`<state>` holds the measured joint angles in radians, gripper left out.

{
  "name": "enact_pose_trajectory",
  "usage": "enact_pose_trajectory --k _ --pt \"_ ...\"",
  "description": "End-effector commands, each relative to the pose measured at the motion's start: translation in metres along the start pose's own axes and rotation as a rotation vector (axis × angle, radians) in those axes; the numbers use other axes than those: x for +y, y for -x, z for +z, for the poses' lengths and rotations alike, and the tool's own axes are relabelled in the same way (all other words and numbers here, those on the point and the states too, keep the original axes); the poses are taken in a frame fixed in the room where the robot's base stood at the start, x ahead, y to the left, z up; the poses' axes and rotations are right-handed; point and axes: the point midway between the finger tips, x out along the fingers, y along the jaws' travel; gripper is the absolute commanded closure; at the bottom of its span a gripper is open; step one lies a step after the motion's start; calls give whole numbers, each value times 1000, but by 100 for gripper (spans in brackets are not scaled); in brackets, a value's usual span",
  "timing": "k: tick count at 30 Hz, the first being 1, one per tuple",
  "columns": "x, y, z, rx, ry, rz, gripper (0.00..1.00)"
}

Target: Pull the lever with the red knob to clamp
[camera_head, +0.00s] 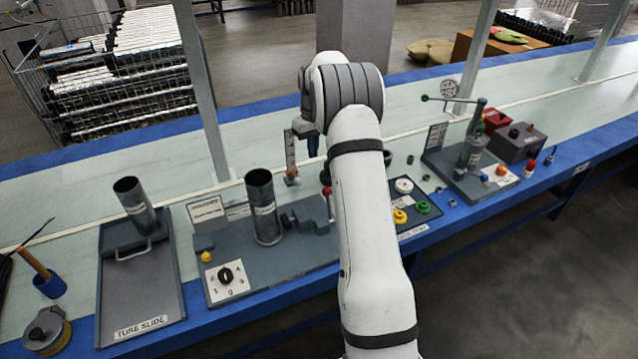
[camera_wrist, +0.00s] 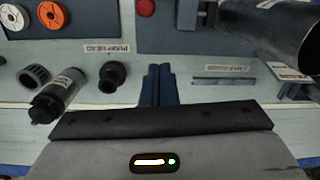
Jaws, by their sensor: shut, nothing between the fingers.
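The red knob (camera_head: 327,191) tops a short lever at the right end of the grey fixture base (camera_head: 290,262), just left of my arm. In the wrist view the red knob (camera_wrist: 145,8) shows at the top edge, ahead of my fingertips and slightly left. A metal tube (camera_head: 262,207) stands upright in the fixture, left of the knob; a tube (camera_wrist: 272,32) also fills the wrist view's upper right. My gripper (camera_wrist: 160,68) is shut and empty, apart from the knob. My arm hides part of the fixture's right end in the head view.
Another tube (camera_head: 134,203) stands on the tube slide tray (camera_head: 140,300) at left. A rotary dial (camera_head: 226,275) sits on the fixture's front. Right of my arm are a panel with yellow and green parts (camera_head: 423,207) and another station (camera_head: 472,150). Small fittings (camera_wrist: 112,75) lie left of my fingers.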

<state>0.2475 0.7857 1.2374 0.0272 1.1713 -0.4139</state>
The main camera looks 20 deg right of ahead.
Motion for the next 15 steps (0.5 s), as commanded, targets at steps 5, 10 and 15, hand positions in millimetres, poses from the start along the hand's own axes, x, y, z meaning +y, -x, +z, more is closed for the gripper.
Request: enact_pose_trajectory --k 5,10,15 --pt "17 -27 -13 -14 10 -10 100" --pt "19 -31 -15 -16 13 -11 100" --pt "18 -31 -15 -16 13 -11 100"
